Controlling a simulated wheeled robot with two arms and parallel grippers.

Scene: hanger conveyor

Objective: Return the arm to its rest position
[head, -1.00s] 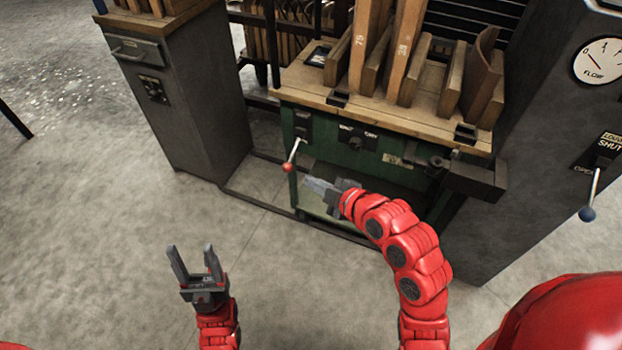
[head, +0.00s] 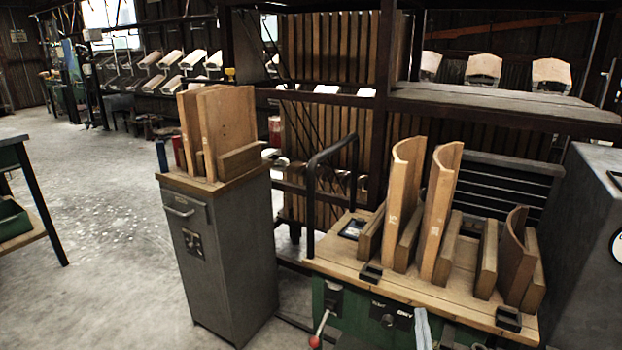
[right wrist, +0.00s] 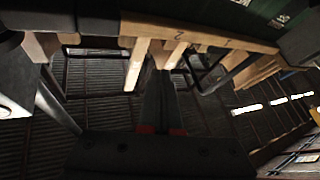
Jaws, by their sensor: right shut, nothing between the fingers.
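Only the tips of my right gripper (head: 422,330) show, at the bottom edge of the head view, in front of the green machine (head: 350,318). In the right wrist view its two dark fingers (right wrist: 160,98) are together with nothing between them. The rest of my right arm is out of the head view. My left gripper is not in view.
A red-knobbed lever (head: 316,338) sticks out of the machine's front, left of my right gripper. Wooden boards stand on its wooden top (head: 400,283). A grey cabinet (head: 235,265) stands to the left. The floor at left (head: 120,250) is clear.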

